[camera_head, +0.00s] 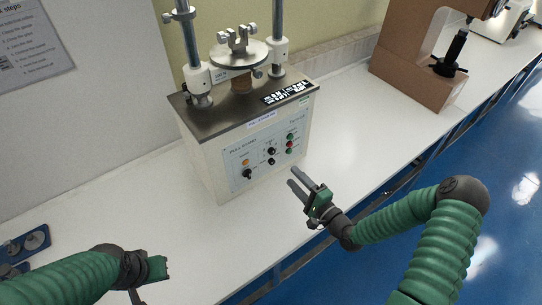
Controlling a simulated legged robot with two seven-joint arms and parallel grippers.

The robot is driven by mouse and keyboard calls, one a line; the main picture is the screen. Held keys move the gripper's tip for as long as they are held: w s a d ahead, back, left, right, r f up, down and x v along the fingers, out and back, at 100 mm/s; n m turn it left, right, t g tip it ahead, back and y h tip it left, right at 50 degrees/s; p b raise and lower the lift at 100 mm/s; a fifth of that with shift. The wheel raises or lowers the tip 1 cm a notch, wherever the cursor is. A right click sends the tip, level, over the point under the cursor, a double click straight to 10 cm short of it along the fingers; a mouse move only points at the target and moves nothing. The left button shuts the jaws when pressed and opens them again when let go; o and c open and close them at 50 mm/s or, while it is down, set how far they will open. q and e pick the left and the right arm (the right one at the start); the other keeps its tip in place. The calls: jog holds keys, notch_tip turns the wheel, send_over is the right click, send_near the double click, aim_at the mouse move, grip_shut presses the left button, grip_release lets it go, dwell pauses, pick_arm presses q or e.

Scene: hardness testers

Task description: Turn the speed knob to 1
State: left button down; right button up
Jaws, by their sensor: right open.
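The tester (210,144) is a cream box with a dark metal top, standing on the white bench. Its front control panel (257,174) carries several black knobs, coloured buttons and an orange light. One black knob (248,174) is at the lower left of the panel; other black knobs (271,151) sit near the middle. The labels are too small to read, so I cannot tell which is the speed knob. My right gripper (298,184) is open and empty, just in front and right of the panel, apart from it. My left gripper (160,268) is at the lower left; its fingers are not clearly visible.
The white bench (345,125) is clear right of the tester. A brown machine (415,65) stands farther back right. Blue trays with metal discs (33,241) lie at the left edge. A printed sheet (32,45) hangs on the wall. The bench's front edge runs beneath my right arm.

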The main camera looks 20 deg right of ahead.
aim_at(273, 153)
jog(key=x, duration=0.3)
jog(key=p+x, duration=0.1)
jog(key=x, duration=0.3)
jog(key=d+x, duration=0.1)
jog(key=x, duration=0.3)
jog(key=shift+w+f, duration=0.1)
jog(key=shift+w, duration=0.1)
jog(key=shift+w+a, duration=0.3)
jog(key=shift+w, duration=0.1)
jog(key=shift+a, duration=0.15)
pick_arm(q)
jog(key=shift+d+r, duration=0.3)
jog(key=shift+r, duration=0.65)
pick_arm(e)
jog(key=shift+s, duration=0.1)
grip_shut()
